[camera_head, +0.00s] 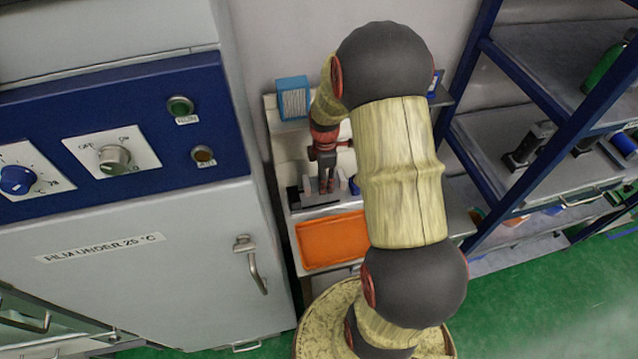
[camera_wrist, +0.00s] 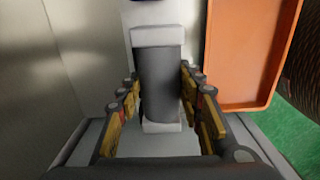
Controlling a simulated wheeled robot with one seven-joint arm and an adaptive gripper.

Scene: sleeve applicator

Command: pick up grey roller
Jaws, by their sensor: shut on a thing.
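The grey roller (camera_wrist: 160,80) is a dark grey cylinder. In the wrist view it lies between two light end blocks, the far one (camera_wrist: 158,36) and the near one. My gripper (camera_wrist: 160,92) has a finger on each side of the roller and is shut on it. In the head view my gripper (camera_head: 326,186) points down at the small bench, and the roller there is mostly hidden by the fingers. I cannot tell whether the roller is clear of its blocks.
An orange tray (camera_head: 333,240) lies just in front on the bench; it also shows at the right of the wrist view (camera_wrist: 240,100). A blue box (camera_head: 293,98) stands behind. A grey cabinet (camera_head: 150,270) closes the left side, and a blue-framed shelf (camera_head: 540,100) the right.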

